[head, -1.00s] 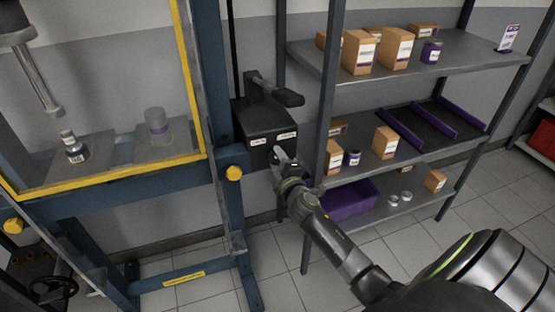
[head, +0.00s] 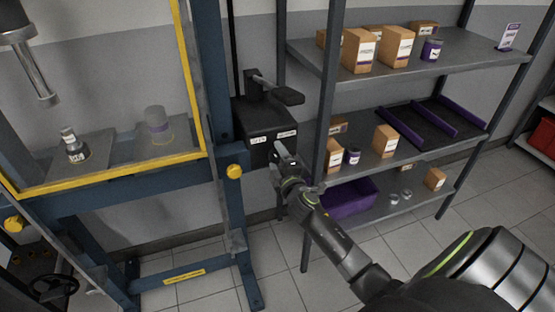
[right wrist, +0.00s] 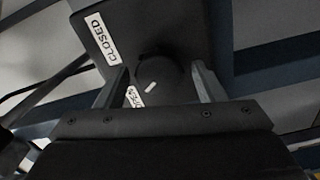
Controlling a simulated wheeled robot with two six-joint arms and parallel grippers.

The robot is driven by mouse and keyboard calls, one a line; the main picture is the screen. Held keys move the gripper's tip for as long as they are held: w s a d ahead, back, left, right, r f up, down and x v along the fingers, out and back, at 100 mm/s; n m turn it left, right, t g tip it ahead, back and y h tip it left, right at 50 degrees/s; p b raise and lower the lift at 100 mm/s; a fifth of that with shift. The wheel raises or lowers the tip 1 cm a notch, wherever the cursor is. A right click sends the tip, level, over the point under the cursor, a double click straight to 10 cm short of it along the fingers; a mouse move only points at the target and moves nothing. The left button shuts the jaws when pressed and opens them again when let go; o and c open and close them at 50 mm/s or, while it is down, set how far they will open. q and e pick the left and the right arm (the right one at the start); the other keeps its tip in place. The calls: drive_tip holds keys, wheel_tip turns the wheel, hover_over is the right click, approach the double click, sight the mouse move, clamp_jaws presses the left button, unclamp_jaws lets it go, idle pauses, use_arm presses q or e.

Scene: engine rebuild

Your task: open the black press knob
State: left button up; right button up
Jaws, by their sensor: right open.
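The black press knob (right wrist: 163,72) is a round dark knob with a short slanted white mark, on the face of a black box (head: 262,119) beside the blue press frame. A "CLOSED" label (right wrist: 101,38) and an "OPEN" label (right wrist: 134,96) show near it in the right wrist view. My right gripper (head: 281,150) is at the front of the box. Its open fingers stand on either side of the knob; I cannot tell whether they touch it. In the head view the gripper hides the knob. My left gripper is not in view.
A lever handle (head: 277,90) sticks out above the box. The blue press frame (head: 213,110) with a yellow-edged guard stands left of it. A grey shelf rack (head: 470,52) with cartons and a purple bin (head: 350,194) stands close on the right. Tiled floor lies open below.

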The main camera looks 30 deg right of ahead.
drive_tip(key=b+v, duration=0.1)
drive_tip(key=v, duration=1.6)
drive_tip(key=shift+s+a, duration=0.15)
drive_tip(key=shift+s, duration=0.05)
drive_tip(key=s+d+f+m+g+y, duration=0.1)
drive_tip(key=s+f+m+g, duration=0.25)
drive_tip(key=f, duration=1.25)
drive_tip(key=s+f+m+g, duration=0.3)
drive_tip(key=s+f+g, duration=0.2)
drive_tip(key=f, duration=1.1)
drive_tip(key=s+a+f+m+g, duration=0.1)
drive_tip(key=s+f+m+g, duration=0.1)
drive_tip(key=s+f, duration=0.4)
drive_tip(key=s+a+f+m+g+y, duration=0.1)
drive_tip(key=s+f, duration=0.5)
drive_tip(key=s, duration=0.6)
drive_tip(key=s+a+f+m+g+y, duration=0.1)
drive_tip(key=s+a+f+m+g, duration=0.1)
drive_tip(key=s+f+m+g, duration=0.2)
drive_tip(key=s+f+g, duration=0.1)
drive_tip(key=s+f, duration=0.2)
drive_tip(key=s, duration=0.3)
